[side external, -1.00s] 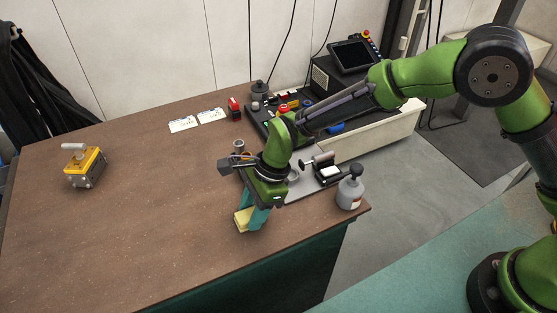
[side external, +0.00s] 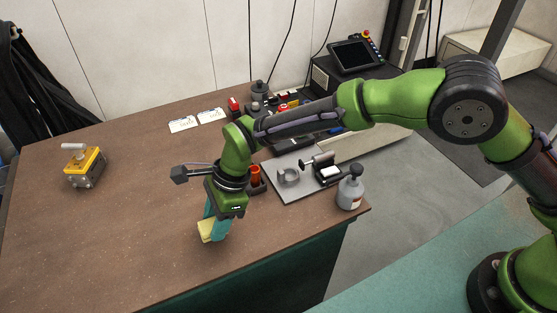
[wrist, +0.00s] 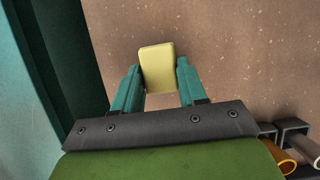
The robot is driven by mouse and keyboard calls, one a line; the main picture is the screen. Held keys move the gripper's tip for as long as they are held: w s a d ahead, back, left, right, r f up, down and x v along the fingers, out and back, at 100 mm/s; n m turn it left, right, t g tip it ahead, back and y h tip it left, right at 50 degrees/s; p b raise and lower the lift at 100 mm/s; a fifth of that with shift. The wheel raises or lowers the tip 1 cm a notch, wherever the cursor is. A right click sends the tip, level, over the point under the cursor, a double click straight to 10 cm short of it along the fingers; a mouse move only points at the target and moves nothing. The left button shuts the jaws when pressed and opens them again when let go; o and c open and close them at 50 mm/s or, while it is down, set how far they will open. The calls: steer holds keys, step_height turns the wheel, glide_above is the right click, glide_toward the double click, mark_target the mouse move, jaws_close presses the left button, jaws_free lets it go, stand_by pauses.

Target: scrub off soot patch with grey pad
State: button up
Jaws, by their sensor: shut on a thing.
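My gripper (side external: 216,226) points down over the front part of the brown bench. Its teal fingers are shut on a pale yellow pad (side external: 206,231). The pad also shows between the fingertips in the wrist view (wrist: 158,68). I see no grey face on it from here. I cannot tell whether its underside touches the bench. No soot patch can be made out in either view; it may be hidden under the pad or the arm.
The brown bench top (side external: 130,220) is clear on the left, apart from a yellow switchable magnet (side external: 84,167). A grey bottle (side external: 350,188) and a grey plate with a clamp (side external: 300,190) stand right. An orange cup (side external: 256,175) is close behind my gripper. White cards (side external: 182,124) lie behind.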

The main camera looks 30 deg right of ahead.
steer(key=shift+r, duration=3.15)
steer(key=w+d+r, duration=0.3)
steer(key=w+d, duration=0.1)
steer(key=d, duration=0.7)
steer(key=w+d+r, duration=0.3)
steer(key=w+d, duration=0.2)
steer(key=d, duration=0.6)
steer(key=s+d+r+n+g+h, duration=0.2)
steer(key=s+d+n, duration=0.4)
steer(key=d+n, duration=0.3)
steer(key=s+d+r+n+g+h, duration=0.2)
steer(key=s+d+n, duration=0.4)
steer(key=d+n, duration=0.3)
steer(key=shift+d+r, duration=0.2)
steer(key=shift+d, duration=1.4)
steer(key=shift+a, duration=0.1)
